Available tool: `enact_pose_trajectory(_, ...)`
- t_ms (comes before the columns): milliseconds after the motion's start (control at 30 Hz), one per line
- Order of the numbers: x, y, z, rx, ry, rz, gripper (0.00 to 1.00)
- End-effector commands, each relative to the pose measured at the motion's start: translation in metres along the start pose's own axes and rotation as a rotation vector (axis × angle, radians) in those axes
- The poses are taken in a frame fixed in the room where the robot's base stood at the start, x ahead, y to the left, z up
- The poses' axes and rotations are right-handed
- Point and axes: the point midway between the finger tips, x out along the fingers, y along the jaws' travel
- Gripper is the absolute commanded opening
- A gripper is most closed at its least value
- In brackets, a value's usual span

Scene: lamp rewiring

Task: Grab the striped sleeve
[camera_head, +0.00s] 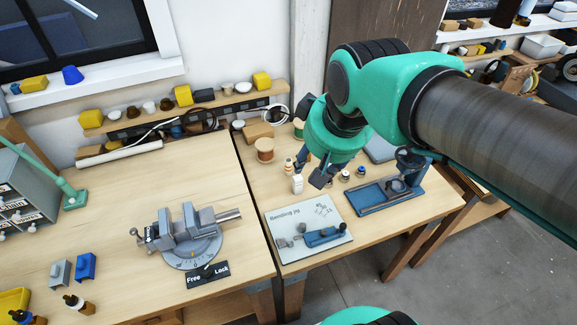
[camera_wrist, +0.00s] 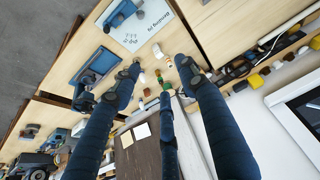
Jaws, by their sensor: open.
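My gripper (camera_head: 312,174) is open and points down over the back of the right-hand bench, above a group of small parts. Its spread fingers also show in the wrist view (camera_wrist: 160,70), with small parts beyond and between the tips. A small pale piece with tan bands (camera_head: 288,165) stands just left of the fingers; it may be the striped sleeve, but it is too small to be sure. A white bottle-like piece (camera_head: 297,184) stands in front of it. Small round parts (camera_head: 345,176) are right of the fingers. The fingers hide some of the bench.
A bending jig board (camera_head: 285,250) lies in front of the gripper, and a blue press-like fixture (camera_head: 375,198) stands to the right. Thread-like spools (camera_head: 264,150) and a wooden block (camera_head: 258,131) stand behind left. A vise (camera_head: 185,235) is on the left bench, which has clear room.

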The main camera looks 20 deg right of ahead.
Motion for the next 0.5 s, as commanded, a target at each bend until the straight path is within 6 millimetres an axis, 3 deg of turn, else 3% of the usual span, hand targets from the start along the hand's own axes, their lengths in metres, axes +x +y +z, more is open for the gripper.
enact_pose_trajectory(267, 0.029, 0.011, -0.066, -0.052, -0.076, -0.001, 0.43)
enact_pose_trajectory(500, 0.067, 0.022, -0.115, -0.097, -0.140, -0.008, 0.43)
